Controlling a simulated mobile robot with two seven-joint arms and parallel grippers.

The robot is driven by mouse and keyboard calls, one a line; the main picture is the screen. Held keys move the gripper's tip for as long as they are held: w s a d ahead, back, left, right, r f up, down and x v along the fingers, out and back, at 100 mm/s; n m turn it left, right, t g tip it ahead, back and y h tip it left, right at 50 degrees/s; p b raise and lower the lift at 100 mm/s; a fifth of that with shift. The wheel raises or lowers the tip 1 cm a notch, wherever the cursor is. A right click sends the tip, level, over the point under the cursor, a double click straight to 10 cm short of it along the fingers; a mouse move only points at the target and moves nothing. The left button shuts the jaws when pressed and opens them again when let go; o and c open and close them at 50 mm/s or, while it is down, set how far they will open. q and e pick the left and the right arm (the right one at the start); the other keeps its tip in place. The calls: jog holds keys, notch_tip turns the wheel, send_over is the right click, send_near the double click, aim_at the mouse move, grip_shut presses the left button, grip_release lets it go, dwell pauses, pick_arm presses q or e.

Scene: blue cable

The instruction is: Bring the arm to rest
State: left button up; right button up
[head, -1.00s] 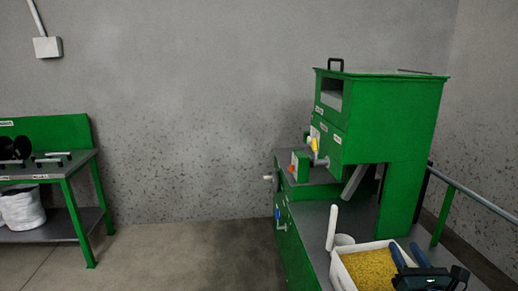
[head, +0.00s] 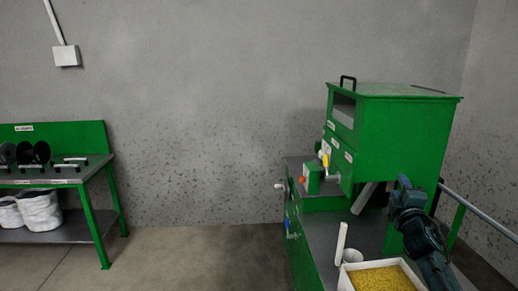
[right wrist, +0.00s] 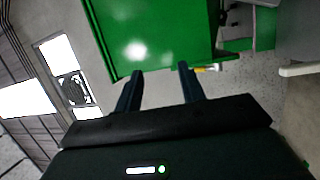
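My right arm comes up from the lower right corner in the head view. Its gripper (head: 403,188) is raised above the tray of yellow pellets, in front of the green machine. In the right wrist view the two fingers of this gripper (right wrist: 161,72) stand apart with nothing between them. The machine's green body shows beyond the fingertips. My left gripper is in neither view. I see no blue cable in these views.
The green machine (head: 400,135) stands on a green bench with a white tray (head: 346,278) of yellow pellets. A metal rail (head: 485,218) runs along the right. A shelf table (head: 70,175) with black spools and white bags stands left. The floor between is clear.

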jog(key=s+a+f+m+g+y, duration=0.25)
jog(key=s+a+f+m, duration=0.3)
jog(key=f, duration=0.45)
jog(key=s+a+f+m+g+y, duration=0.25)
jog(key=s+a+f+m, duration=0.3)
jog(key=f, duration=0.45)
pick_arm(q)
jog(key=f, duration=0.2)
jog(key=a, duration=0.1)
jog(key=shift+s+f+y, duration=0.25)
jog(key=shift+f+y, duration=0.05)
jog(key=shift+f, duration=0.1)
pick_arm(e)
jog(key=s+a+f+g+y, duration=0.1)
jog(key=s+a+f, duration=0.2)
jog(key=s, duration=0.6)
jog(key=s+a+f+g+y, duration=0.1)
jog(key=s+a+f, duration=0.2)
jog(key=s, duration=0.6)
jog(key=s+a+f+g, duration=0.1)
jog(key=s+a+f, duration=0.3)
jog(key=s, duration=0.6)
jog(key=shift+a+m+y, duration=0.4)
jog(key=shift+a, duration=0.8)
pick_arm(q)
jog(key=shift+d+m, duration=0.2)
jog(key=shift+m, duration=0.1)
pick_arm(e)
jog(key=shift+s+d, duration=0.15)
jog(key=shift+s, duration=0.05)
